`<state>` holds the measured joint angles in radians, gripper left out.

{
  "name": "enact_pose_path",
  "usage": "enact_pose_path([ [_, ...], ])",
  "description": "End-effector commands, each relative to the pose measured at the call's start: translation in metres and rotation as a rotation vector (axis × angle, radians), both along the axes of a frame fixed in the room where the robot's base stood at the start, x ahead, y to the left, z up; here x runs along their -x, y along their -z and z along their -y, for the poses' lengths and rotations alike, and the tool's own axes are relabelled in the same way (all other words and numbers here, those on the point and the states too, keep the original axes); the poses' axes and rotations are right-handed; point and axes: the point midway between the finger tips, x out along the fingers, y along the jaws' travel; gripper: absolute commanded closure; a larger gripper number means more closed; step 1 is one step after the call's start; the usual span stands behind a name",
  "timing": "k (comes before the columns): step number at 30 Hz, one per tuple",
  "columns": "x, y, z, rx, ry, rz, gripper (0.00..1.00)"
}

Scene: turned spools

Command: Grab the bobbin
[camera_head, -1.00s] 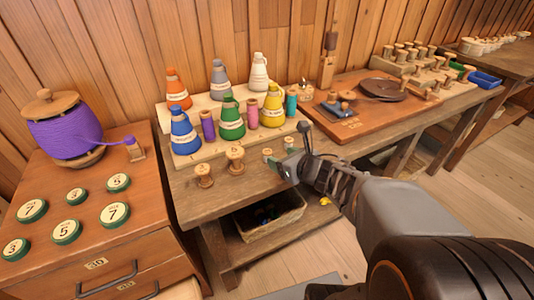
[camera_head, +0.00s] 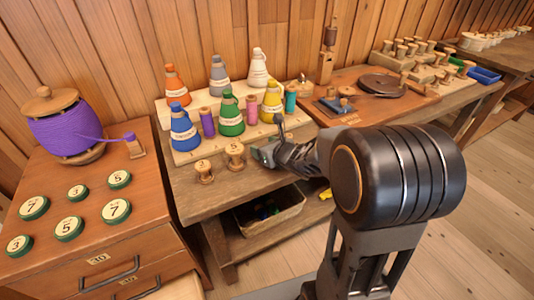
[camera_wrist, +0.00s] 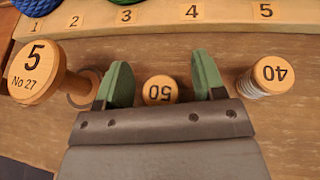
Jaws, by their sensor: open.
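In the wrist view, a small wooden bobbin (camera_wrist: 160,90) marked 50 stands between the two green fingers of my gripper (camera_wrist: 160,72). The fingers are open, with a gap on each side of the bobbin, and its lower part is hidden. A second bobbin (camera_wrist: 270,74) marked 40, wound with pale thread, stands outside the right finger. In the head view, my gripper (camera_head: 266,154) is low over the workbench's front edge, right of the spool marked 5 (camera_head: 235,156); both small bobbins are hidden there by my gripper and arm.
Spool 5 also stands close outside the left finger in the wrist view (camera_wrist: 36,72). Another spool (camera_head: 204,171) marked 3 stands farther left. Behind is a numbered board (camera_head: 184,155) with several coloured cones and thread spools. A basket (camera_head: 262,229) sits on the shelf below.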

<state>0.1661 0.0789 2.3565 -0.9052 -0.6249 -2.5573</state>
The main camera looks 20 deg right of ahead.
Motion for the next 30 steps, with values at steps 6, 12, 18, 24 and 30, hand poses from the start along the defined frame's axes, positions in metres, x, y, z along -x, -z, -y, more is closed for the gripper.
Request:
enact_pose_path([
  [6,-0.0045,0.0022,-0.0017,0.000,0.001,-0.001,0.37],
  [12,-0.0043,0.0020,-0.0016,-0.001,0.001,0.000,0.44],
  [18,-0.0042,0.0019,-0.0016,-0.001,0.001,0.000,0.64],
  [24,-0.0042,0.0018,-0.0015,-0.001,0.000,0.000,0.83],
  [30,-0.0042,0.0017,-0.0015,-0.001,0.001,0.000,0.90],
])
